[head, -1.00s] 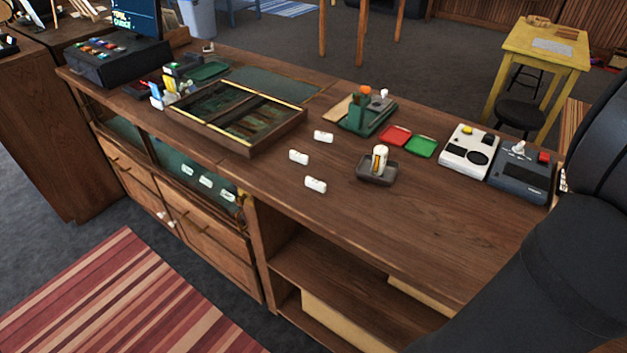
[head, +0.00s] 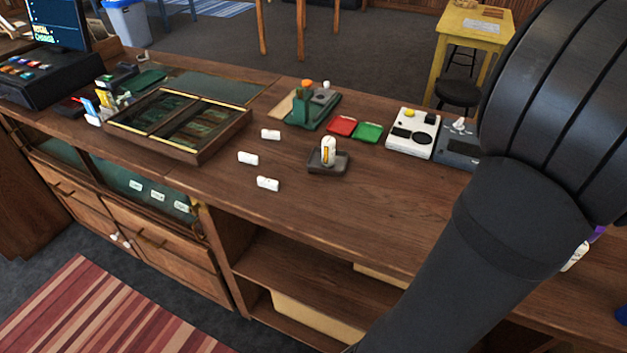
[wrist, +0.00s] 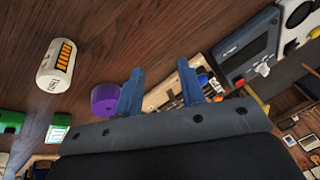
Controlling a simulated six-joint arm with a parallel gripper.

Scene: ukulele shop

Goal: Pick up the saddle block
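Three small white labelled blocks, (head: 270,134), (head: 248,158) and (head: 268,183), lie apart on the wooden counter in the head view. They are the likeliest match for the saddle block, but their labels are too small to read. My gripper (wrist: 158,88) shows in the wrist view with its two blue fingers spread apart. No thing is clearly held between them. In the head view my dark arm covers the right side and the gripper is hidden.
A dark tray (head: 318,167) holds a white bottle (head: 328,150). Red (head: 342,125) and green (head: 367,132) trays and a white device (head: 412,132) stand behind. A purple roll (wrist: 105,99) and white cylinder (wrist: 56,63) show in the wrist view. The counter's middle front is clear.

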